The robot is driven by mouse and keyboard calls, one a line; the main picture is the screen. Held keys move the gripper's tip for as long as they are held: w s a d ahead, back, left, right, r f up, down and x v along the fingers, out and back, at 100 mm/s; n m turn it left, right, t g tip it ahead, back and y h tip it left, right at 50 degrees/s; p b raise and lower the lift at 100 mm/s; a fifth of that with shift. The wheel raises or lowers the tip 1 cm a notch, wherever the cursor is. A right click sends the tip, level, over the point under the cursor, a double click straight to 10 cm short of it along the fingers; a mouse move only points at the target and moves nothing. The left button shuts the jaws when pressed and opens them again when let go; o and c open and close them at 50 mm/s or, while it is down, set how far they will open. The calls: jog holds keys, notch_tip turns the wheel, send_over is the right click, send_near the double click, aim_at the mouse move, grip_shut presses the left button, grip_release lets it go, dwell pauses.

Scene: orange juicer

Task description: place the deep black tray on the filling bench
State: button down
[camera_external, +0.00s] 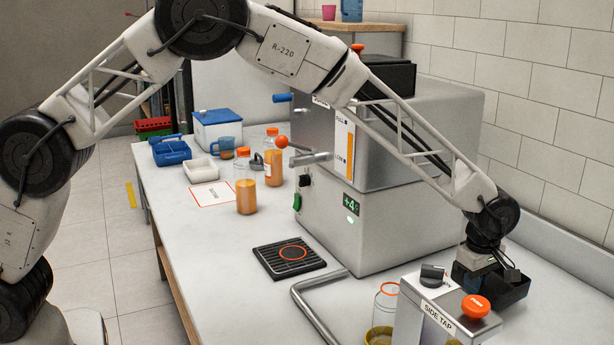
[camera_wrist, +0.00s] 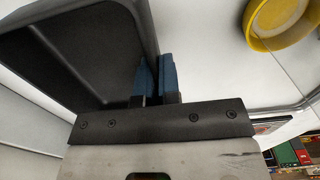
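The deep black tray (camera_external: 513,291) is at the right end of the bench, behind the side tap box. My gripper (camera_external: 487,262) is above it, pointing down at its left part. In the wrist view the tray (camera_wrist: 65,50) fills the upper left, with its hollow inside showing. The blue finger pads of my gripper (camera_wrist: 157,78) stand close together on either side of the tray's wall and look shut on it. The tray's underside is hidden, so I cannot tell whether it touches the surface. The white bench (camera_external: 215,270) runs along the left and front.
The side tap box (camera_external: 440,318), with an orange button, stands just in front of the tray. A clear bottle (camera_external: 386,300) is left of it. The big steel juicer (camera_external: 385,215) stands behind.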

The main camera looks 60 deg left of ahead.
jog(key=shift+f, duration=1.85)
jog(key=shift+f, duration=0.15)
jog(key=c, duration=1.3)
grip_release()
jog(key=shift+c, duration=0.2)
notch_tip(320, 180, up, 12)
jog(key=shift+r, duration=0.15)
jog(key=shift+a+r, duration=0.1)
